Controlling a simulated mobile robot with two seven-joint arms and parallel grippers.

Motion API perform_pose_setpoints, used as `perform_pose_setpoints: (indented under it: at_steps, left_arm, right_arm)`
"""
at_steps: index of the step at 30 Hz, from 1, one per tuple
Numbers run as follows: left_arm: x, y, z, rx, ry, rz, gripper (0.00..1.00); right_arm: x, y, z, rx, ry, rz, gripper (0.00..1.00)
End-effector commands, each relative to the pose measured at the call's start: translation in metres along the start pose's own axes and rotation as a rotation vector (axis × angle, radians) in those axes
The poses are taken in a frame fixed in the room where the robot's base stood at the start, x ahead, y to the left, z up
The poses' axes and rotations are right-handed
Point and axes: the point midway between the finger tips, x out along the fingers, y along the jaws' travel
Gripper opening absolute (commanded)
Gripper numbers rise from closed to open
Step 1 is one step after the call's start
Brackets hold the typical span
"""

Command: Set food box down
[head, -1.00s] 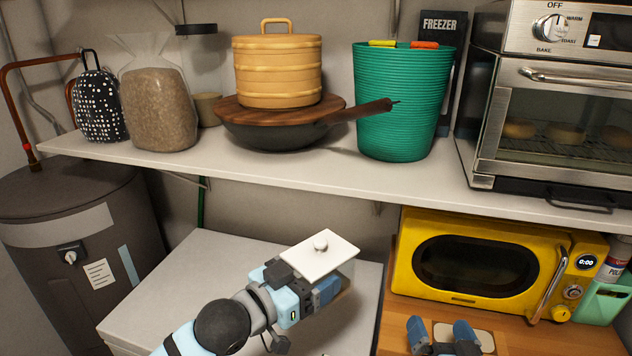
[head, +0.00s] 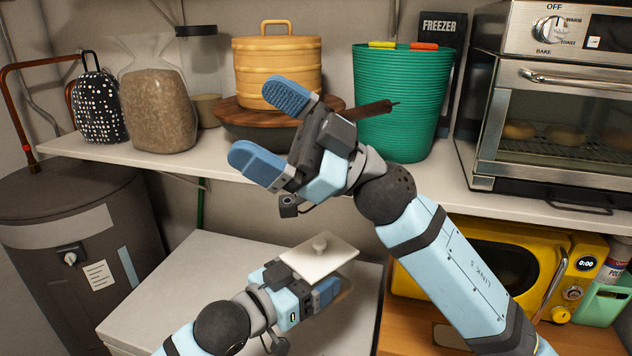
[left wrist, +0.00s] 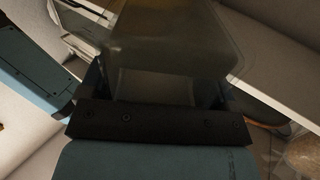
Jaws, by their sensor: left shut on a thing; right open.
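The food box is a see-through container with a pale square lid (head: 318,257) and a round knob. My left gripper (head: 328,292) is shut on it, under the lid, over the white top of an appliance (head: 200,262). I cannot tell whether the box touches that top; its lower part is mostly hidden. In the left wrist view the translucent box (left wrist: 165,50) fills the space between the fingers. My right gripper (head: 254,122) is open and empty, raised in front of the upper shelf, with its fingers pointing left.
The upper shelf (head: 200,163) holds a bag, a pan under a yellow steamer (head: 277,68), a green bin (head: 405,100) and an oven (head: 560,100). A yellow microwave (head: 540,255) stands on wood at right, partly behind my right arm. The white top's left part is clear.

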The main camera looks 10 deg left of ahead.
Motion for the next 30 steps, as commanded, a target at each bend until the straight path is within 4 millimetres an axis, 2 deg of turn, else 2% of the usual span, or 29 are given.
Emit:
perform_pose_setpoints:
  at_steps: [1,3,6,10,14,17,21,27,30]
  left_arm:
    - [0.000,0.000,-0.001,0.000,0.002,0.000,0.09]
    - [0.000,0.000,-0.001,0.000,0.002,0.000,0.09]
    - [0.000,0.000,-0.001,0.000,0.002,0.000,0.09]
    - [0.000,0.000,-0.001,0.000,0.002,0.000,0.09]
    - [0.000,0.000,-0.001,0.000,0.002,0.000,0.09]
    - [0.000,0.000,-0.001,0.000,0.002,0.000,0.09]
    - [0.000,0.000,-0.001,0.000,0.002,0.000,0.09]
    - [0.000,0.000,-0.001,0.000,0.002,0.000,0.09]
    - [0.000,0.000,-0.001,0.000,0.002,0.000,0.09]
  right_arm:
    - [0.015,-0.013,0.007,-0.015,-0.046,-0.109,1.00]
    - [0.029,-0.032,0.020,-0.026,-0.117,-0.251,1.00]
    - [0.039,-0.054,0.041,-0.041,-0.238,-0.445,1.00]
    - [0.035,-0.075,0.071,-0.058,-0.431,-0.678,1.00]
    - [0.016,-0.080,0.098,-0.073,-0.663,-0.879,1.00]
    - [-0.006,-0.072,0.114,-0.083,-0.868,-1.008,1.00]
    - [-0.044,-0.045,0.123,-0.093,-1.181,-1.139,1.00]
    - [-0.089,0.005,0.111,-0.093,-1.571,-1.209,1.00]
    - [-0.102,0.023,0.102,-0.089,-1.697,-1.213,1.00]
